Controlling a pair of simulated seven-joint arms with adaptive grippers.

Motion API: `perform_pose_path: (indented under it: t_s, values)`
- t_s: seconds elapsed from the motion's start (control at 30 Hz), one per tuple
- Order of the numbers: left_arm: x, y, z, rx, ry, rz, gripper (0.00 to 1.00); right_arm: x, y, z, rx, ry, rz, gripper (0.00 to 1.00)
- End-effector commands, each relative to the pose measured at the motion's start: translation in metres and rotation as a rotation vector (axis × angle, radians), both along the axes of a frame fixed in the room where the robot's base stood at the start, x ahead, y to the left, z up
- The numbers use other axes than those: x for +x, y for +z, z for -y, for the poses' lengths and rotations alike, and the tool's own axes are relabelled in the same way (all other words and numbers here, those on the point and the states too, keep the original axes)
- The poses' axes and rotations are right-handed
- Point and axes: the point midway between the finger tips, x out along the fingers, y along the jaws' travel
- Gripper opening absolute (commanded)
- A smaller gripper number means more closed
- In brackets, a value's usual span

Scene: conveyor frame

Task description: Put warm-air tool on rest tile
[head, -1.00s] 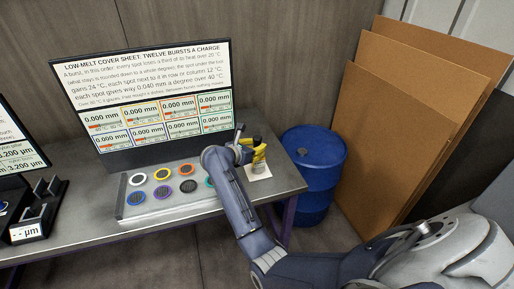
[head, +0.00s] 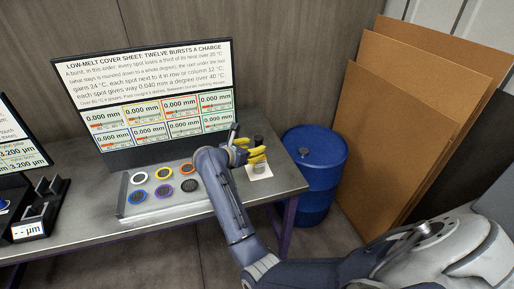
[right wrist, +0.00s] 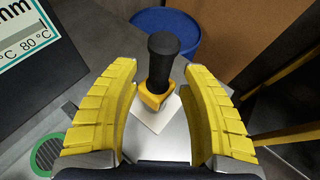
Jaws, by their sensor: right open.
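The warm-air tool (right wrist: 160,68) has a black cylindrical body and a yellow lower part, and stands upright on the pale rest tile (right wrist: 152,122) in the right wrist view. In the head view its dark top (head: 259,141) shows just behind the yellow fingers, which hide its lower part. The rest tile (head: 259,174) lies at the bench's right end. My right gripper (head: 260,154) is open; in the right wrist view its fingers (right wrist: 160,75) are wide apart on either side of the tool, with gaps on both sides. My left gripper is not in view.
A grey panel with several coloured round spots (head: 164,191) lies left of my right arm. A large display (head: 145,95) stands behind it. A blue barrel (head: 316,170) stands off the bench's right end, with brown boards (head: 400,105) beyond.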

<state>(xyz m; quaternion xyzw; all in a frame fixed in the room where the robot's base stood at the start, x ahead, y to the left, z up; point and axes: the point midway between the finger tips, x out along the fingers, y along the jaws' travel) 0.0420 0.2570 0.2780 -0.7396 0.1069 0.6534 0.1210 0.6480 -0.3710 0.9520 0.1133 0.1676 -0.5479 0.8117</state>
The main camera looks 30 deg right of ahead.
Motion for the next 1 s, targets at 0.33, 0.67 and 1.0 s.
perform_pose_path:
  t_s: [0.33, 0.67, 1.0]
  values:
    - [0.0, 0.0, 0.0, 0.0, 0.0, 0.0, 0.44, -0.007, 0.008, -0.016, 0.0, -0.001, 0.0, 0.44]
    - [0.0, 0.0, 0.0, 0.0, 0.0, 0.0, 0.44, -0.007, 0.008, -0.016, 0.0, -0.001, 0.0, 0.44]
    - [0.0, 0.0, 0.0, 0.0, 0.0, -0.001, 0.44, -0.024, 0.042, 0.007, -0.297, 0.052, -0.053, 0.44]
